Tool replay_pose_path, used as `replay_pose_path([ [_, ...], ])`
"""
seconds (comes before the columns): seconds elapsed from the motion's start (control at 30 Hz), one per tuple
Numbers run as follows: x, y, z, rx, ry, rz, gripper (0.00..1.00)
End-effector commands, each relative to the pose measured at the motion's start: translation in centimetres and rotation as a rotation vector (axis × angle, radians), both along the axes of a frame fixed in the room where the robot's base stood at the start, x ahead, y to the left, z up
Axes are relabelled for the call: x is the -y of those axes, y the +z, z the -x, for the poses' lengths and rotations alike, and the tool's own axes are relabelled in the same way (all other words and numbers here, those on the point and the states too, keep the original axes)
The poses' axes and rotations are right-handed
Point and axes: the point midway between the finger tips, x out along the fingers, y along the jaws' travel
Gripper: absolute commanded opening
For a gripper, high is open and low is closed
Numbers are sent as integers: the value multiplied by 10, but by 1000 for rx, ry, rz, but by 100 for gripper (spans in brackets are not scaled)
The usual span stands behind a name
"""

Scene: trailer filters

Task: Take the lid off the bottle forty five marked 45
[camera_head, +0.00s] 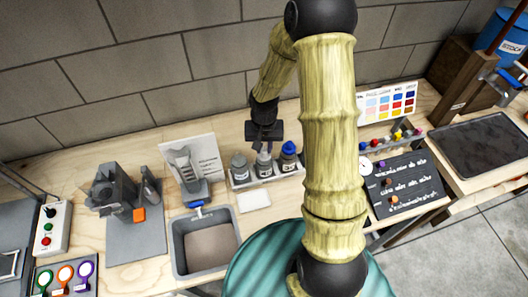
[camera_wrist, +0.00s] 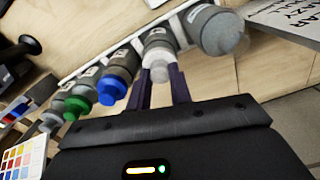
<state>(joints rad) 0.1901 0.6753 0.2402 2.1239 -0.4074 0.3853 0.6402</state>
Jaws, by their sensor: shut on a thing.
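A row of bottles stands in a white rack (camera_head: 268,180) by the wall. My gripper (camera_head: 264,138) points down over the bottle with the white lid (camera_head: 264,160). In the wrist view the two dark fingers (camera_wrist: 161,84) are on either side of this white lid (camera_wrist: 159,66) and are shut on it. The lid still sits at the top of its bottle (camera_wrist: 158,40). The bottle's label is too small to read, so I cannot tell whether it says 45.
A grey-lidded bottle (camera_head: 239,168) stands close on the left and a blue-lidded bottle (camera_head: 288,155) close on the right. The wrist view also shows a green-lidded bottle (camera_wrist: 77,106). A picture board (camera_head: 192,160) stands left of the rack. A grey sand bin (camera_head: 176,245) is in front.

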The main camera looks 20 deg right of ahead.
Motion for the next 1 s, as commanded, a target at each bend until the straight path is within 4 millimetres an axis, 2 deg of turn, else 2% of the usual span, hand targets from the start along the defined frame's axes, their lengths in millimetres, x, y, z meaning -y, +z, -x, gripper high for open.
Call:
replay_pose_path([
  [0.23,0,1,0,1,0,0,0],
  [0.37,0,10,-1,3,-2,0,0],
  [0.47,0,23,-1,5,-2,0,0],
  [0.8,1,85,-1,5,-2,1,0],
  [1.0,0,100,0,0,0,0,0],
])
